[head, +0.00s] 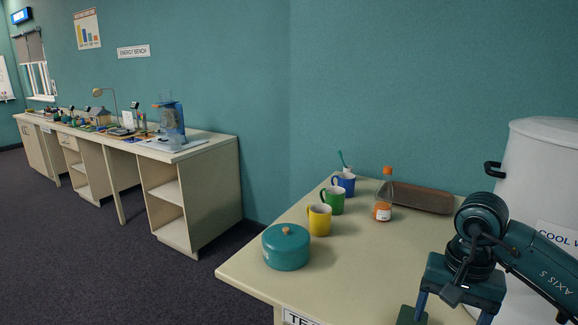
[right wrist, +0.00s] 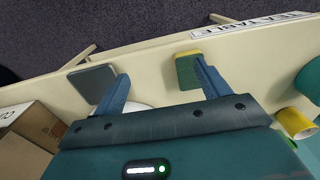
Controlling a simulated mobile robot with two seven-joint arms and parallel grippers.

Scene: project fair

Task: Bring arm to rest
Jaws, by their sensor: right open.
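My right arm comes in from the right in the head view. Its gripper (head: 452,316) hangs pointing down over the front right of the tea table (head: 243,272), its lower end close to the bottom edge. In the right wrist view the gripper (right wrist: 161,70) is open, its two blue fingers spread apart with nothing held between them. A green and yellow sponge (right wrist: 188,70) lies beyond the right finger, and a grey square pad (right wrist: 92,83) lies by the left finger. My left gripper is not in view.
A teal lidded pot (head: 286,248), yellow mug (head: 319,220), green mug (head: 332,201), blue mug (head: 344,184), orange-capped bottle (head: 384,195) and brown tray (head: 422,200) stand left of my arm. A white urn (head: 535,170) is behind it. A cardboard box (right wrist: 35,138) shows lower left.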

